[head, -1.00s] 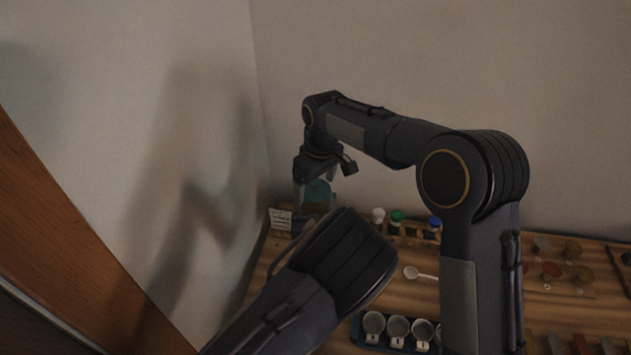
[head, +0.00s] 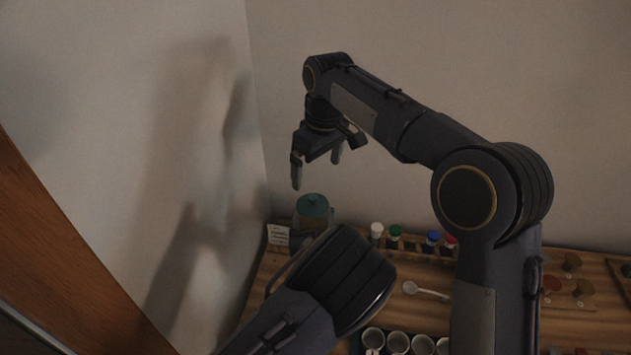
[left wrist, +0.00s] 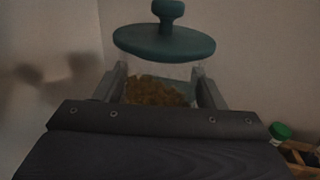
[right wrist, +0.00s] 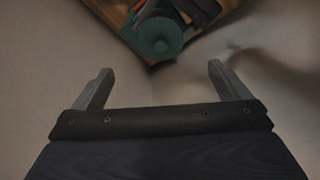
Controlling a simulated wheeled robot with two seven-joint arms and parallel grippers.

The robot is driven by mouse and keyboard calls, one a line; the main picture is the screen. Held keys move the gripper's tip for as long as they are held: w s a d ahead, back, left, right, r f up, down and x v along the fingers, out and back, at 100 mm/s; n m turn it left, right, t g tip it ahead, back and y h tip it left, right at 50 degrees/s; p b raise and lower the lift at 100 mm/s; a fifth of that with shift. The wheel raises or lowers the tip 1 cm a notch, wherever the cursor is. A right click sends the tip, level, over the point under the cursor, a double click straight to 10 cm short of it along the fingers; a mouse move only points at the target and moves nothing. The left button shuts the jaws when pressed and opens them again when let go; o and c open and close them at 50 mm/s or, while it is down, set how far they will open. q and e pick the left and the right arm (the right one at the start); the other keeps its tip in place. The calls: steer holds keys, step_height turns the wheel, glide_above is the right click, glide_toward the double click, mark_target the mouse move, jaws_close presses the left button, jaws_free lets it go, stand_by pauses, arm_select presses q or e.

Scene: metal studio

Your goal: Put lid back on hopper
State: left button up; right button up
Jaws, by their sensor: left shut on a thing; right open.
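The hopper, a clear vessel with brown grainy contents (left wrist: 155,92), stands at the table's back left corner. The teal lid with its round knob (head: 312,207) is on top of it; the lid shows large in the left wrist view (left wrist: 165,43). Whether it is fully seated is hard to tell. My left gripper (left wrist: 160,75) is shut on the hopper, one finger on each side; in the head view it is mostly hidden behind my left arm. My right gripper (head: 316,172) is open and empty, above the lid and apart from it. The right wrist view shows the lid (right wrist: 157,38) beyond the fingers.
A small white label card (head: 278,235) stands left of the hopper. Right of it is a rack of capped bottles (head: 394,238). A white spoon (head: 425,291) and several cups (head: 397,342) lie nearer. Walls close in behind and to the left.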

steer(key=shift+s+r, duration=0.1)
steer(key=shift+r, duration=0.6)
arm_select(q)
steer(key=o, duration=1.5)
steer(key=shift+c, duration=0.2)
steer(key=shift+s, duration=0.35)
steer(key=s+b, duration=0.2)
steer(key=s, duration=0.5)
arm_select(e)
step_height(320, 180, down, 2)
steer(key=shift+f, duration=0.1)
arm_select(q)
steer(key=shift+s+d, duration=0.1)
steer(key=shift+d, duration=0.05)
arm_select(e)
steer(key=shift+d, duration=0.1)
